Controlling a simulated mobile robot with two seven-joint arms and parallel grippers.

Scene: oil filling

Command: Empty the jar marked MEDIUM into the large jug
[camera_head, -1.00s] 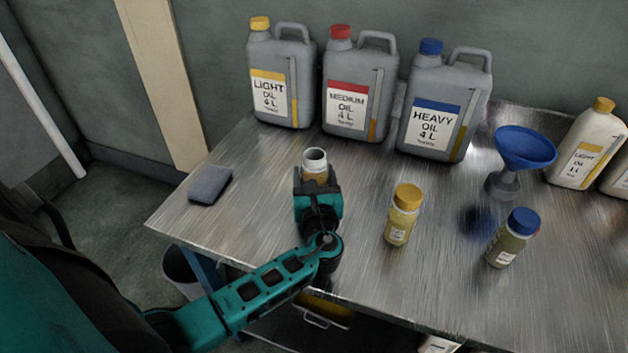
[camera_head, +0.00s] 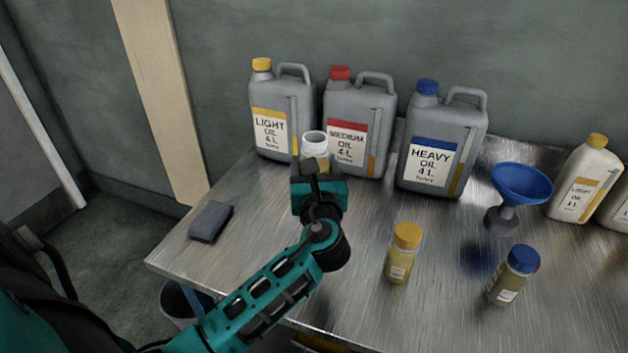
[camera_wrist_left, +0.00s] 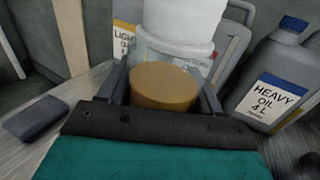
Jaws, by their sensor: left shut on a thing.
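My left gripper (camera_head: 316,170) is shut on an open jar (camera_head: 314,143) with a white neck and no lid. In the left wrist view the jar (camera_wrist_left: 165,85) sits between the fingers with amber oil in it, and its label is hidden. It stands roughly upright, in front of the large jugs. The jug marked MEDIUM OIL 4 L (camera_head: 358,125), with a red cap on, is behind and right of the jar, partly covered by it. The jug marked LIGHT (camera_head: 283,110) has a yellow cap and the jug marked HEAVY (camera_head: 440,140) a blue cap. My right gripper is not in view.
A yellow-capped jar (camera_head: 403,253) and a blue-capped jar (camera_head: 513,275) stand at the front of the metal bench (camera_head: 350,280). A blue funnel (camera_head: 522,184) stands at right beside white bottles (camera_head: 584,180). A grey sponge (camera_head: 210,221) lies at left.

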